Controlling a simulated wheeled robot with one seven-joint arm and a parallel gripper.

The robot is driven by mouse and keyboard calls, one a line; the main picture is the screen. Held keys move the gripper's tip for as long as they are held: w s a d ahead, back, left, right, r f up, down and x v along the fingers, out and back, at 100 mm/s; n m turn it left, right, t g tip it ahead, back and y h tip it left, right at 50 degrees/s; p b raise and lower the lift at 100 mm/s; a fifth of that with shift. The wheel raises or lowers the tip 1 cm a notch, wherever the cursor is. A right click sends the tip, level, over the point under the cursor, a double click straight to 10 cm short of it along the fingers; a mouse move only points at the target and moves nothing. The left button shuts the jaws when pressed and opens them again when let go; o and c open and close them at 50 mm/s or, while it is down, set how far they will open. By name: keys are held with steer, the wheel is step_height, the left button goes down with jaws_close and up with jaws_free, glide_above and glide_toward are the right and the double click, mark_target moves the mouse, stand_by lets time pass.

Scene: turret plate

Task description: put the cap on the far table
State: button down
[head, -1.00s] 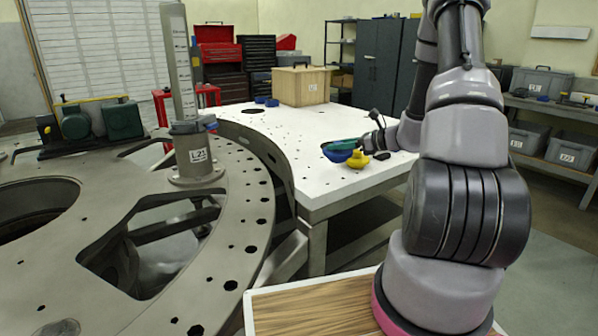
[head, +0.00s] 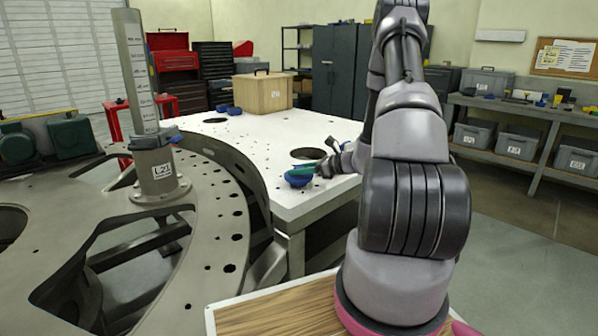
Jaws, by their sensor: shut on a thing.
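My arm reaches from the right over the near right part of the white table (head: 250,131). My gripper (head: 318,168) is small in the head view and partly covered by my own wrist. A rounded blue cap (head: 299,180) is at its tip, and the gripper appears shut on it. A thin green strip (head: 303,166) shows along the cap's top; I cannot tell whether it is part of it. The cap is over the white table, just in front of a dark round hole (head: 308,153). I cannot tell whether it touches the top.
A wooden box (head: 263,93) and small blue things (head: 228,109) are at the back of the white table. The round metal plate (head: 213,240) with a post (head: 140,90) stands left. A workbench (head: 540,112) with grey bins is at the right. Floor between is clear.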

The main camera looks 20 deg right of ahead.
steer(key=shift+f, duration=0.15)
steer(key=shift+c, duration=2.1)
jaws_free()
steer(key=shift+f, duration=0.1)
